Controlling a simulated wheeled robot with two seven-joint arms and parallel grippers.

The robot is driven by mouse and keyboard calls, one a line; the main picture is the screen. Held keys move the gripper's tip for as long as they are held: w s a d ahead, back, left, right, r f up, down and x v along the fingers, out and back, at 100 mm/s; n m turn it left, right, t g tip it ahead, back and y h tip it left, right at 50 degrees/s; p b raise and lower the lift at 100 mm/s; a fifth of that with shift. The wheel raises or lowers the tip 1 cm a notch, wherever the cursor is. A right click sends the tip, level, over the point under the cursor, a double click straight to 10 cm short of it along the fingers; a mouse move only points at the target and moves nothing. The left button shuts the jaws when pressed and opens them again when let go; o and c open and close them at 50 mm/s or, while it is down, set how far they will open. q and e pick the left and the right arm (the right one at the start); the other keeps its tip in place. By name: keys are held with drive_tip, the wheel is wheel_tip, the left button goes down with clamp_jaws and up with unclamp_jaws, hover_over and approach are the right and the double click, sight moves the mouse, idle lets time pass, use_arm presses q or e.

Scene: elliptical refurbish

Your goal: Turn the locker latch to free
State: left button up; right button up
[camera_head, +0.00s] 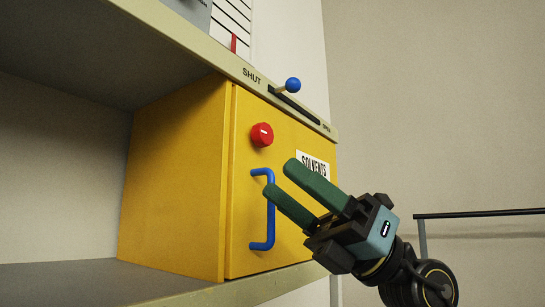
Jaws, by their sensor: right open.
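A yellow locker (175,180) labelled SOLVENTS sits in a shelf bay. A round red knob, likely the latch (262,135), is on the upper left of its door, with a short white mark that looks about level. A blue bar handle (269,225) stands upright below it. My right gripper (279,178) comes in from the lower right, its two green fingers apart and pointing up and left. Its fingertips are near the handle's top, below and right of the knob. Nothing shows between the fingers; whether the lower one touches the handle I cannot tell. My left gripper is out of view.
A slider with a blue ball (292,85) sticks out from the shelf edge above the door, at the SHUT end of a slot marked SHUT and OPEN. The shelf left of the locker is empty. A dark rail (480,213) stands at the right.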

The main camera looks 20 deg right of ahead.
wheel_tip(320, 180, up, 4)
drive_tip(key=n+t+h, duration=0.1)
drive_tip(key=t+h, duration=0.2)
drive_tip(key=h, duration=0.2)
drive_tip(key=m+t+h, duration=0.4)
drive_tip(key=t+h, duration=0.4)
drive_tip(key=h, duration=0.1)
approach(268, 132)
drive_tip(key=shift+m, duration=0.3)
drive_tip(key=p+x, duration=0.2)
drive_tip(key=x, duration=0.7)
drive_tip(key=shift+a+p, duration=0.1)
drive_tip(key=shift+p, duration=0.25)
drive_tip(key=c, duration=1)
